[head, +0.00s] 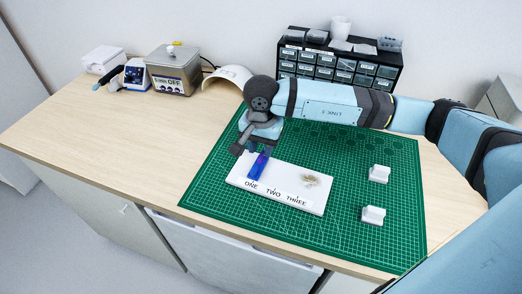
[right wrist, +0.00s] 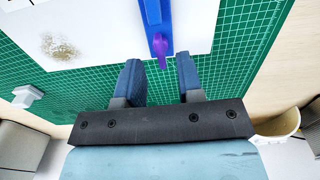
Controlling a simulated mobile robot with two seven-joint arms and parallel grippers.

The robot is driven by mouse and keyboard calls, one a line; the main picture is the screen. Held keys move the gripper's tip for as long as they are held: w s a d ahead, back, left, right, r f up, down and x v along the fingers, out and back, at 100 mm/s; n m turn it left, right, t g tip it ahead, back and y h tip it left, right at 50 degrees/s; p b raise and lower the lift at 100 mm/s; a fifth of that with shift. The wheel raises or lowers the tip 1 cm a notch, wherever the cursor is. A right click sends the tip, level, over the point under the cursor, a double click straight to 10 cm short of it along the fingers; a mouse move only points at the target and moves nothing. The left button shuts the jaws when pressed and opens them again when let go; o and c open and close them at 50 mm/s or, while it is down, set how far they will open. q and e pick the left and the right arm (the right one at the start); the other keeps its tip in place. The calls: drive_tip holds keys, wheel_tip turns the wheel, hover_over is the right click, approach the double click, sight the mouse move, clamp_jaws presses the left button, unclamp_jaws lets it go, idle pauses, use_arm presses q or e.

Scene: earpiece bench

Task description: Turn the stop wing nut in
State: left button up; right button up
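A long blue piece (head: 257,170) stands or lies on the white board (head: 300,193) by the label ONE. In the right wrist view the blue piece (right wrist: 152,14) has a purple part (right wrist: 160,47) at its near end. I cannot tell for sure whether the purple part is the stop wing nut. My right gripper (head: 254,149) is over the board's far left edge. In the right wrist view my right gripper (right wrist: 158,64) is open, with nothing between its fingers; the purple part shows just beyond the fingertips. My left gripper is not in view.
A small tan heap (head: 310,180) lies on the board by the other labels. Two white blocks (head: 378,173) (head: 373,215) stand on the green mat (head: 340,240) at the right. A drawer cabinet (head: 340,68) stands behind my arm.

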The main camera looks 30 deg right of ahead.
drive_tip(key=shift+f, duration=1.2)
clamp_jaws()
drive_tip(key=shift+f+m+b, duration=0.15)
drive_tip(key=shift+m+b, duration=0.15)
drive_tip(key=shift+b, duration=0.3)
drive_tip(key=shift+r, duration=0.2)
unclamp_jaws()
